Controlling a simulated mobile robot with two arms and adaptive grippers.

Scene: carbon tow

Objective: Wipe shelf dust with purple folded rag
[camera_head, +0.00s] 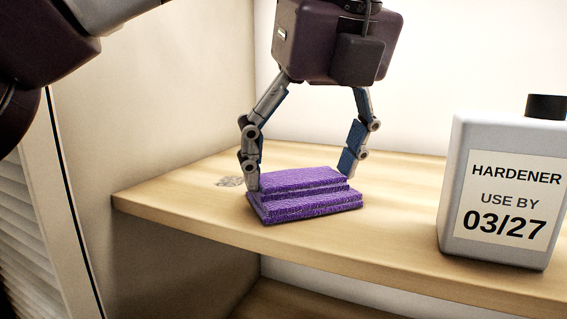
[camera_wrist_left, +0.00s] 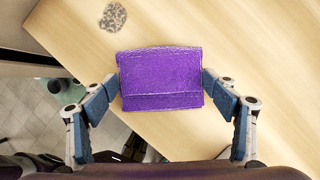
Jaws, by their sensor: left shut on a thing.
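The purple folded rag (camera_head: 308,196) lies on the wooden shelf (camera_head: 400,190) near its front edge. It also shows in the left wrist view (camera_wrist_left: 161,80). My left gripper (camera_head: 300,180) reaches down from above with one finger at each side of the rag, shut on it. In the left wrist view its fingertips (camera_wrist_left: 161,84) meet the rag's left and right sides. A grey patch of dust (camera_head: 229,182) is on the shelf just left of the rag; in the left wrist view the dust (camera_wrist_left: 113,17) is beyond it at the upper left. My right gripper is not in view.
A white bottle (camera_head: 500,255) labelled hardener, with a black cap, stands on the shelf to the right. A pale wall (camera_head: 160,100) borders the shelf at the left. The wood between rag and bottle is clear. A lower shelf (camera_head: 300,300) shows below.

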